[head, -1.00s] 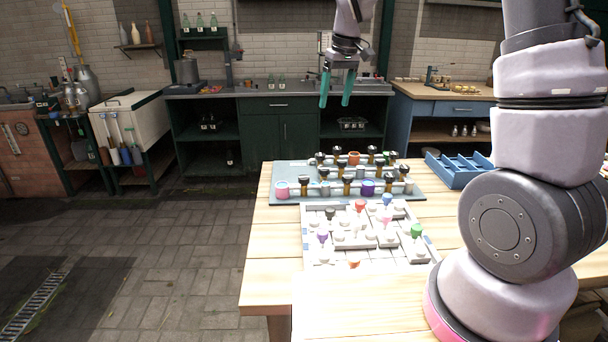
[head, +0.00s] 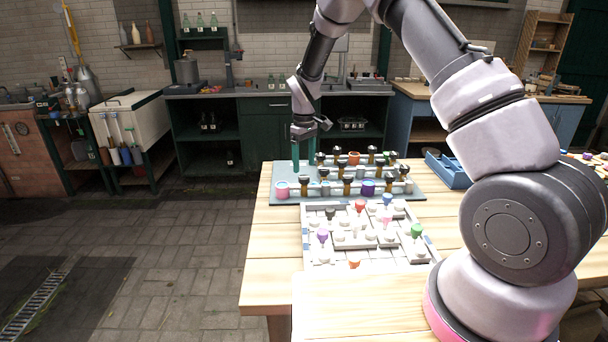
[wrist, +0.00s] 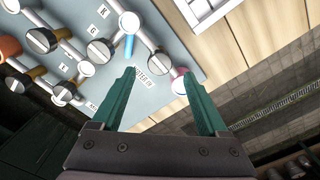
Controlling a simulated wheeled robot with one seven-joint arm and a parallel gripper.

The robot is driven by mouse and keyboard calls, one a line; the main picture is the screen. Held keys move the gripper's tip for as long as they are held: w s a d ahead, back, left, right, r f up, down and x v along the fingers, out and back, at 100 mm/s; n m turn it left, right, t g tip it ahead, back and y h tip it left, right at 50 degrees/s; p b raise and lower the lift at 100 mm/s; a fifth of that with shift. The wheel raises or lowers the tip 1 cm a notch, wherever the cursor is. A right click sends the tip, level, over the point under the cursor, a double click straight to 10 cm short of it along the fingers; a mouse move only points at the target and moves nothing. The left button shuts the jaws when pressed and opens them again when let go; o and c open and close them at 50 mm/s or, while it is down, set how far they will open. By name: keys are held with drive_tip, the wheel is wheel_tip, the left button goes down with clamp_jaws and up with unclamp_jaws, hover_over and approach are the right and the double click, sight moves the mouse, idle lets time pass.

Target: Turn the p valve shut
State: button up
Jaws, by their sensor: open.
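The blue-grey valve board (head: 283,171) lies at the back of the wooden table. It carries pipes and several valves with black knobs, such as the valve at the front left (head: 304,184). In the wrist view, knobs with slotted silver tops (wrist: 100,51) and small white letter labels (wrist: 93,35) show at upper left. I cannot make out which valve is p. My gripper (head: 304,167) is over the board's left part, fingers pointing down. In the wrist view its green fingers (wrist: 158,76) are open with nothing held between them. A pink-rimmed cap (wrist: 180,83) shows near the right fingertip.
A pale tray of coloured knobs and fittings (head: 310,262) lies in front of the board. A blue compartment tray (head: 447,171) is to its right. The bare table (head: 270,250) is clear at left, with open floor beyond its edge.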

sight(304, 177)
drive_tip(key=shift+f, duration=2.4)
clamp_jaws()
